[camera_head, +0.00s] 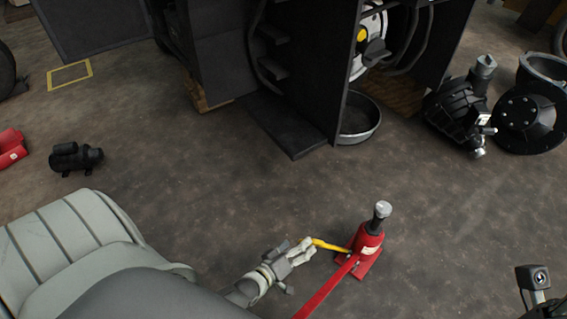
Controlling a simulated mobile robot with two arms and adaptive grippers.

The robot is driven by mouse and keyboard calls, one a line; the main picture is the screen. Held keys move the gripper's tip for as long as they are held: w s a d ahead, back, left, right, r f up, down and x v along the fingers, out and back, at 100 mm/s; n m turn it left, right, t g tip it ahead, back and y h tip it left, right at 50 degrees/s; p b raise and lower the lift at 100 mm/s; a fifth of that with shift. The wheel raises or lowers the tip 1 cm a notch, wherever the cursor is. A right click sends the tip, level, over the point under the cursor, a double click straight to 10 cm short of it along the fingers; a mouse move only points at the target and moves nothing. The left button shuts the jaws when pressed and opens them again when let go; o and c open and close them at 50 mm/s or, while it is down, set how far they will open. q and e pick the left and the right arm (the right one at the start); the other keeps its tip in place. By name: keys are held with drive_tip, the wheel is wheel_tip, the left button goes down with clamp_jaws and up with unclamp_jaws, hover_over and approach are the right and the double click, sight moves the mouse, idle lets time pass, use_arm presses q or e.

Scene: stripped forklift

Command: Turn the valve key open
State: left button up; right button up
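The yellow valve key (331,246) is a thin bar at the left side of the red bottle jack (370,241). The jack stands upright on the floor, with a grey ram top and a red handle (326,290) running down to the lower left. My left gripper (308,246) comes in from the lower left, with its pale fingers at the key's outer end. The fingers overlap this end, so I cannot tell whether they are closed on it.
A black machine frame (307,85) stands at the back, with a round pan (359,118) beside it. Dark machine parts (456,108) lie at right. A black motor (76,158) and a red object (11,148) lie at left. The floor between is clear.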

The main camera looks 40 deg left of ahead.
use_arm(q)
drive_tip(key=v, duration=0.8)
drive_tip(key=shift+w+a, duration=0.1)
